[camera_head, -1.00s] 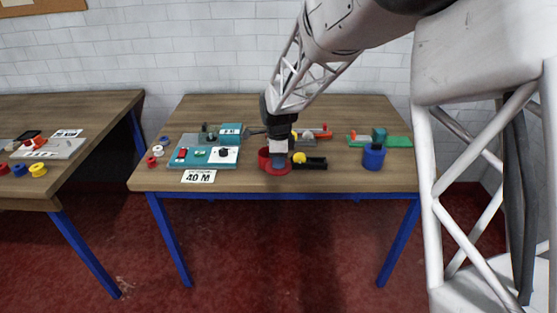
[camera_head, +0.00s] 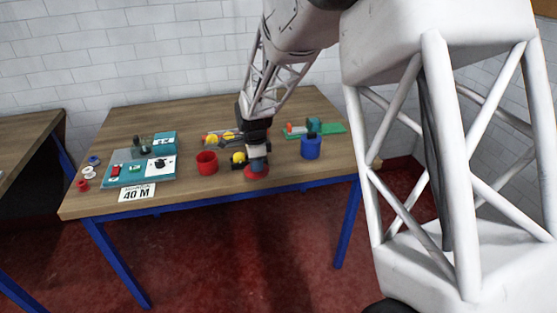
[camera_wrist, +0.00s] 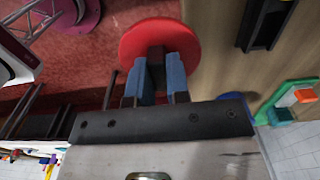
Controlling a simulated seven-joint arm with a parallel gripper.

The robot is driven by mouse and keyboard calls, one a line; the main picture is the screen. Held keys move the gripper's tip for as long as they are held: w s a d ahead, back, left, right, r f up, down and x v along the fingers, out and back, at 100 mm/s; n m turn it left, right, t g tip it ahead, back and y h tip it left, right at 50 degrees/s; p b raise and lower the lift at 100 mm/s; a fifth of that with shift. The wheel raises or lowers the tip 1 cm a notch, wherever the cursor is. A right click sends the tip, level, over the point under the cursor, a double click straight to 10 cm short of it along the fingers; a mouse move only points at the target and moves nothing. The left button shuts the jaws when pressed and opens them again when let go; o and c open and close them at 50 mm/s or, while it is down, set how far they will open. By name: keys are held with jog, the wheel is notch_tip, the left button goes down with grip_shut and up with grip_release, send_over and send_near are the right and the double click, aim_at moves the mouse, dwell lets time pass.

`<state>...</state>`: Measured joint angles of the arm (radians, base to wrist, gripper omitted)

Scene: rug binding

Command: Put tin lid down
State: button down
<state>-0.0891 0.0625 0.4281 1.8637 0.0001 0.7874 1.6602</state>
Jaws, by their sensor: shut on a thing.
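The tin lid (camera_head: 256,173) is a round red disc. My gripper (camera_head: 257,163) points down and is shut on it. In the wrist view the lid (camera_wrist: 138,38) shows beyond the blue fingers (camera_wrist: 155,75), which hide part of it. There the lid overlaps the line between the wooden table top and the red floor, so it is at the table's front edge. I cannot tell whether it touches the wood. An open red tin (camera_head: 207,163) stands upright on the table, to the left of my gripper and apart from it.
A black holder with a yellow ball (camera_head: 238,158) is just left of my gripper. A blue tin (camera_head: 311,147) stands to the right, before a green board (camera_head: 331,128). A teal board (camera_head: 140,170) and a "40 M" card (camera_head: 136,192) lie left. Bare wood (camera_head: 98,130) shows at the back left.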

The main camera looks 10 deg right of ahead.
jog(key=s+d+f, duration=0.1)
jog(key=d+f, duration=0.1)
jog(key=d, duration=0.8)
jog(key=shift+d+f, duration=0.15)
jog(key=shift+f, duration=0.15)
send_over(279, 159)
jog(key=shift+f, duration=0.75)
jog(key=shift+f, duration=1.75)
jog(key=shift+f, duration=0.15)
